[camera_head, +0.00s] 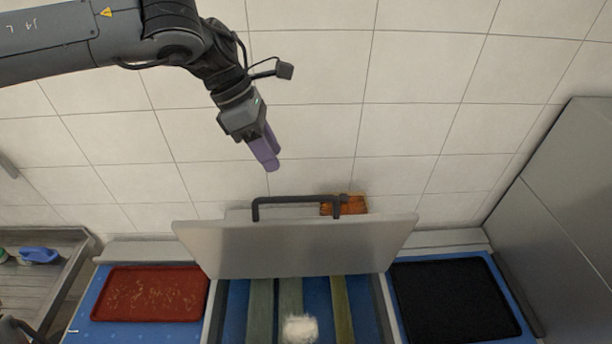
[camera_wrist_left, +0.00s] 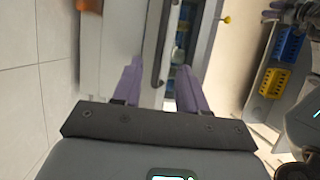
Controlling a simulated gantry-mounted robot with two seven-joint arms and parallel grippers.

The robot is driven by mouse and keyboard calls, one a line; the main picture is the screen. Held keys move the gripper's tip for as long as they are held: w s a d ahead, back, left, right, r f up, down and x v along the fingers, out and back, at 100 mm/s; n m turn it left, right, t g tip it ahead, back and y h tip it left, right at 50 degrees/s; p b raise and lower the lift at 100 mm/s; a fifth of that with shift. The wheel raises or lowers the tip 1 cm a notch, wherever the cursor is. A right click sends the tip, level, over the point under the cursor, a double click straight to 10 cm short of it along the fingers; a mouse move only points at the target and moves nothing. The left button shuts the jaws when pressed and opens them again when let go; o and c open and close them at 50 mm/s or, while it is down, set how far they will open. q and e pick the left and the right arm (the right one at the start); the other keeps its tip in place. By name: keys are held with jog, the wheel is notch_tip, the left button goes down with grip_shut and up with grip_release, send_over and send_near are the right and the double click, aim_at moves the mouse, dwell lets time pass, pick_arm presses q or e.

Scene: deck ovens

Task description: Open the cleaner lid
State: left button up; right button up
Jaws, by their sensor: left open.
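The cleaner lid (camera_head: 295,248) is a grey metal panel standing raised, tilted up at the back of the open cleaner. A black bar handle (camera_head: 295,200) runs along its top edge. Below it, the open inside shows a blue floor, greenish-yellow strips (camera_head: 290,300) and a white fluffy lump (camera_head: 300,328). My left gripper (camera_head: 268,158) has purple fingers and hangs above and behind the handle, apart from it. In the left wrist view the fingers (camera_wrist_left: 160,85) are spread with nothing held between them.
A red tray (camera_head: 152,294) lies left of the cleaner and a black tray (camera_head: 455,298) right of it. An orange-brown brush (camera_head: 345,206) lies behind the lid. A grey cabinet (camera_head: 565,200) stands at right. Blue (camera_wrist_left: 287,45) and yellow (camera_wrist_left: 272,84) bins show in the wrist view.

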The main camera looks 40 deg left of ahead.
aim_at(295, 198)
pick_arm(q)
jog(key=x, duration=0.2)
jog(key=p+x, duration=0.1)
jog(key=x, duration=0.2)
jog(key=p+x, duration=0.1)
jog(key=x, duration=0.2)
jog(key=shift+s+f, duration=0.15)
jog(key=shift+s, duration=0.1)
jog(key=shift+p+x, duration=0.5)
jog(key=shift+x, duration=0.65)
grip_shut()
